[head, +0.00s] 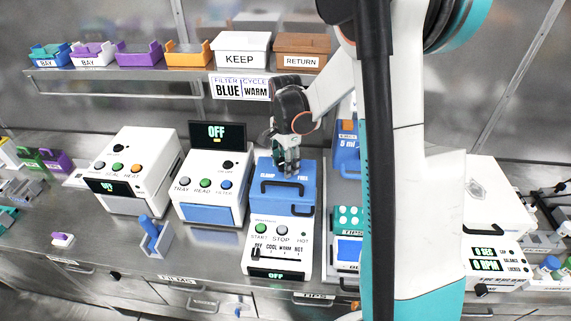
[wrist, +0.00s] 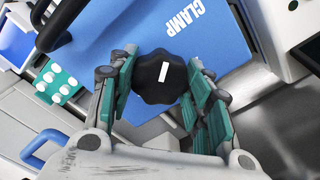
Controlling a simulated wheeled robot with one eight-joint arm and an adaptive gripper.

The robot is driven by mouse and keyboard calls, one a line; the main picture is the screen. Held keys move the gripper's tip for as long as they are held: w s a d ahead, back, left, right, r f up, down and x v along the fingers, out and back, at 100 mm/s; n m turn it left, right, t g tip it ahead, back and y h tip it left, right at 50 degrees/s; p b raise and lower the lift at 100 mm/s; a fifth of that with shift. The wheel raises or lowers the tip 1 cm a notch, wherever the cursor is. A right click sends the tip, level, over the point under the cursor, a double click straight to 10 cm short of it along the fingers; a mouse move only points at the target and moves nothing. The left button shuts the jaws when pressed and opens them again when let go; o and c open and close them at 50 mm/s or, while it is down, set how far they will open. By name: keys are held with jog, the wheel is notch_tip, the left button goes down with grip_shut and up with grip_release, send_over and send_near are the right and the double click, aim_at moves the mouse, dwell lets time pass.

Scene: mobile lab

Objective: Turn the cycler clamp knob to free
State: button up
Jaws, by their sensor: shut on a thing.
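The cycler (head: 283,220) is a white machine with a blue lid that has a black handle. Its lid reads CLAMP and FREE in the head view. The clamp knob (wrist: 161,76) is black and lobed with a white pointer mark, in the middle of the wrist view on the blue lid (wrist: 215,45). The pointer stands nearly upright in that view. My gripper (wrist: 162,90) has its green-padded fingers on both sides of the knob, shut on it. In the head view my gripper (head: 288,165) is over the lid's back and hides the knob.
A white reader (head: 211,190) stands left of the cycler. A green tip rack (head: 348,218) stands to its right. My arm covers the bench's right middle.

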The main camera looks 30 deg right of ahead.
jog(key=n+b, duration=0.1)
jog(key=n, duration=1)
jog(key=shift+b, duration=0.4)
jog(key=n, duration=0.3)
jog(key=shift+n, duration=0.3)
jog(key=n, duration=0.3)
jog(key=shift+n+b, duration=0.3)
jog(key=n, duration=0.3)
jog(key=shift+n, duration=0.4)
jog(key=n, duration=0.6)
jog(key=shift+b, duration=0.3)
jog(key=shift+n, duration=0.3)
